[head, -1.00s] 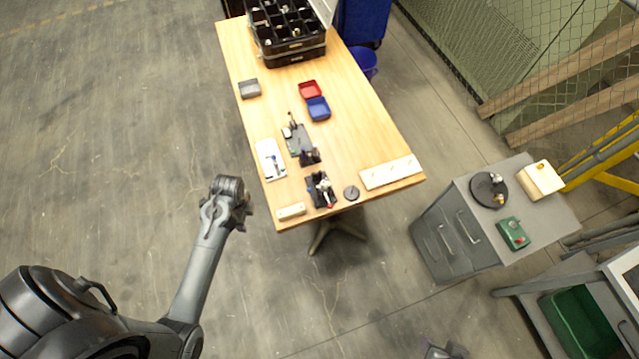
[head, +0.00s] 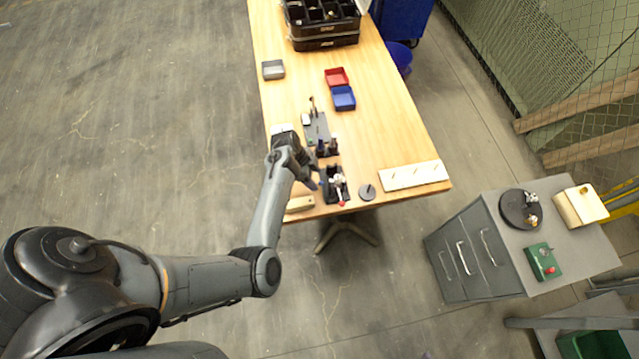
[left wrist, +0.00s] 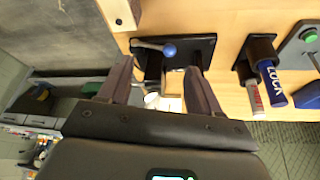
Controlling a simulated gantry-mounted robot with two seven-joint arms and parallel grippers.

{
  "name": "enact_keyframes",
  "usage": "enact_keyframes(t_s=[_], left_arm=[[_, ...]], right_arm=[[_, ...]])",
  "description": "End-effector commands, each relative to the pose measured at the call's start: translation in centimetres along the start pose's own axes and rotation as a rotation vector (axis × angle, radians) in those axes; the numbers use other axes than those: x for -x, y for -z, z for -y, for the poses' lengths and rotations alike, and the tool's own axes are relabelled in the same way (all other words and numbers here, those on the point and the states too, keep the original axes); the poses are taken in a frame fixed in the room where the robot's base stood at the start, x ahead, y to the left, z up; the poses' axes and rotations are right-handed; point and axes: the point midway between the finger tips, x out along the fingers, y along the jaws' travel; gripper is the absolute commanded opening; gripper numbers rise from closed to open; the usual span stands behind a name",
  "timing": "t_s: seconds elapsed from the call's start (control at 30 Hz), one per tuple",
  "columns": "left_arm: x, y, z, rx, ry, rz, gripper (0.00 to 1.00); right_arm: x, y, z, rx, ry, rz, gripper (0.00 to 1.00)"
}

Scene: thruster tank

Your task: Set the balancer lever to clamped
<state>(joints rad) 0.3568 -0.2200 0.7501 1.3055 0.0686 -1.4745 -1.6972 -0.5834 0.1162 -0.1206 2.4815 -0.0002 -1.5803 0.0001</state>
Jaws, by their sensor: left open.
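A small black-based fixture (head: 335,184) stands near the front edge of the wooden table, with pale parts and a red knob on it. In the left wrist view a black fixture base (left wrist: 203,46) carries a metal lever with a blue ball knob (left wrist: 169,50). I take this as the balancer lever; its labels cannot be read. My left gripper (head: 314,178) is just left of the fixture. In the wrist view its two fingers (left wrist: 157,80) are apart, with the lever ahead of their tips and nothing clearly between them. My right gripper is not in view.
A wooden block (head: 300,203) lies beside the fixture, and a dark puck (head: 367,192) stands to its right. Upright cylinders, one blue and marked LOCK (left wrist: 271,82), stand close by. A pegged board (head: 413,175) lies farther right.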

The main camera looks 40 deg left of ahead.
Motion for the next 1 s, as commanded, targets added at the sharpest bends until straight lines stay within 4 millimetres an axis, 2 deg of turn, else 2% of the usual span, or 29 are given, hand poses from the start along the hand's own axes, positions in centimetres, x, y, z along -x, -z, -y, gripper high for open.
enact_keyframes(t_s=[0.1, 0.3, 0.5, 0.8, 1.0], left_arm=[[-2.0, -0.1, 0.0, 0.002, -0.002, 0.0, 0.64], [-4.4, 0.0, 0.0, 0.001, -0.001, 0.0, 0.64], [-5.5, -0.1, 0.0, 0.0, 0.0, 0.001, 0.64], [-5.6, -0.1, 0.0, 0.0, 0.0, 0.001, 0.64], [-5.5, -0.1, 0.0, 0.0, 0.0, 0.001, 0.33]], right_arm=[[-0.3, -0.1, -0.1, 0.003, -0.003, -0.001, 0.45], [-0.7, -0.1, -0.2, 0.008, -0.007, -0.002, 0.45], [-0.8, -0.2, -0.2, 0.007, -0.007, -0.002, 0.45], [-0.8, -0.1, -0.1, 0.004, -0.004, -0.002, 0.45], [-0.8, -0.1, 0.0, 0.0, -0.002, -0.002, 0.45]])
